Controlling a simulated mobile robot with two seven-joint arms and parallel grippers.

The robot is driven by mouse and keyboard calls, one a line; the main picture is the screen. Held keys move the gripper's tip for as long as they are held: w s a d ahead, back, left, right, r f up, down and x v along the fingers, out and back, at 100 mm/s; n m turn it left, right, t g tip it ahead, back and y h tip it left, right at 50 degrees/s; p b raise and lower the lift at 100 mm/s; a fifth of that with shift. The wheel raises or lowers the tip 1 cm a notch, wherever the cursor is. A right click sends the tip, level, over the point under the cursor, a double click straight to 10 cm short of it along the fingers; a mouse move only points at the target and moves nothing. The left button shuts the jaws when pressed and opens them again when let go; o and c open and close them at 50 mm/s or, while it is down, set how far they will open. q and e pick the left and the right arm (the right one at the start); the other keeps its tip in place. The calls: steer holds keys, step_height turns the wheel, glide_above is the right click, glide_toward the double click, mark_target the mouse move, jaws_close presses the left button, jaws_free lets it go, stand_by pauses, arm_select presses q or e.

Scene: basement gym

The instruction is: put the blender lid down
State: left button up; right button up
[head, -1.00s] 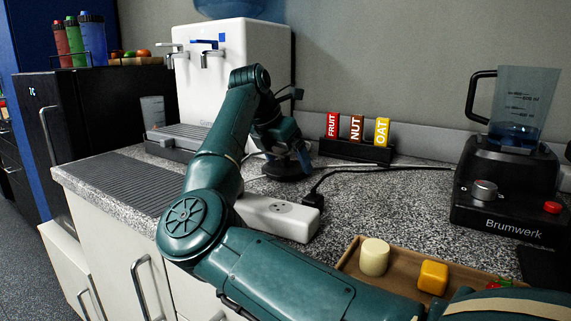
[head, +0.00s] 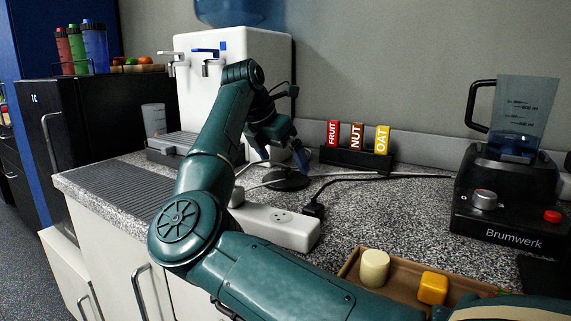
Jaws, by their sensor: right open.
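The blender lid (head: 287,181) is a dark round disc lying flat on the speckled counter, in front of the water dispenser. My right gripper (head: 283,154) is above the lid, open, with its fingers pointing down and apart from the disc. The gripper is partly hidden by its own wrist. The blender (head: 508,190), labelled Brumwerk, stands at the right with its clear jug on the dark base and no lid on top. My left gripper is not in view.
A white power strip (head: 278,226) with a black plug and cable lies in front of the lid. A bar rack (head: 357,160) stands behind. A brown tray (head: 403,289) holds a cream cylinder and a yellow block. Counter between rack and tray is mostly clear.

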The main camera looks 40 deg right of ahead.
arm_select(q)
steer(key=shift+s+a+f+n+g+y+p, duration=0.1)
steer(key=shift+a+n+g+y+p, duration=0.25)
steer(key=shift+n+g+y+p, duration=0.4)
arm_select(e)
steer(key=v, duration=0.8)
steer(key=shift+r, duration=0.35)
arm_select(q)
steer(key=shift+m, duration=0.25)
arm_select(e)
steer(key=shift+a, duration=0.1)
